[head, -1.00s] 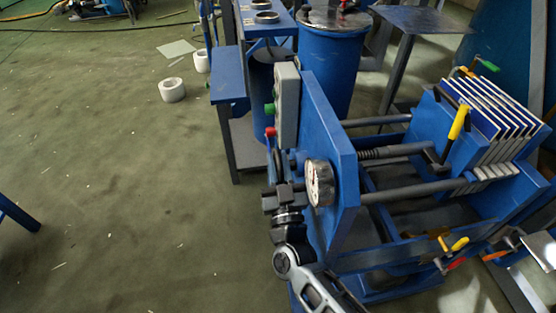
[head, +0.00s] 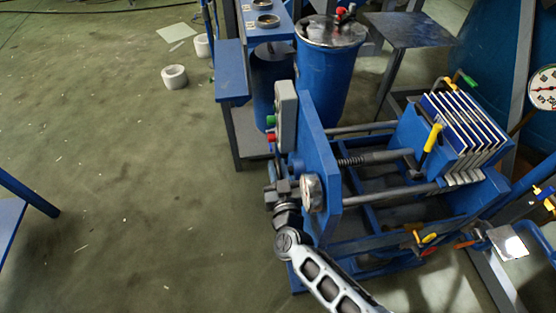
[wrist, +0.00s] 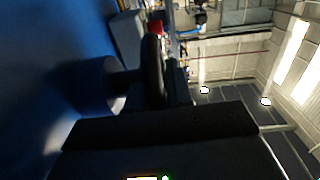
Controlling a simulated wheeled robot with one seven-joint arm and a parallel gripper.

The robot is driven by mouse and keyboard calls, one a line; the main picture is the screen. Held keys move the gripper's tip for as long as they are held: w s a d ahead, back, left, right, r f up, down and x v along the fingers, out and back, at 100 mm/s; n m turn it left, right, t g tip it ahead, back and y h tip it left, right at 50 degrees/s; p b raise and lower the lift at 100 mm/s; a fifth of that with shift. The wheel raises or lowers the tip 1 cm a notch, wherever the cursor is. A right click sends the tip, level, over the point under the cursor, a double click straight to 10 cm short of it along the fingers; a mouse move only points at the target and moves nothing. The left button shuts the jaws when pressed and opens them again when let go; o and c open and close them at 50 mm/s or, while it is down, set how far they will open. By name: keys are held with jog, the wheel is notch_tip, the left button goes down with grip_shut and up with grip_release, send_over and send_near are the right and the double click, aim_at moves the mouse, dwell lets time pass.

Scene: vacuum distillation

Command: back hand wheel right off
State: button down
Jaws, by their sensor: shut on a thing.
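The hand wheel (head: 273,171) is a dark wheel on the left face of the press's blue end plate (head: 318,165), seen nearly edge-on and partly hidden by my gripper. In the wrist view the dark wheel (wrist: 153,70) stands edge-on on a short shaft from a blue hub, against the blue plate. My gripper (head: 280,187) is at the wheel's near rim and is shut on it. In the wrist view a dark gripper part (wrist: 160,130) crosses the lower picture; the exact grip on the rim is too dark to make out.
Above the wheel is a grey box (head: 285,115) with a green and a red button. A dial gauge (head: 312,193) sits near the plate's front edge. The press rods and plate stack (head: 462,130) lie to the right. Open floor (head: 120,190) lies to the left.

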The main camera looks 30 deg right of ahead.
dwell(0.3)
jog(key=c, duration=1.1)
grip_release()
jog(key=shift+v, duration=3.85)
jog(key=shift+r, duration=0.15)
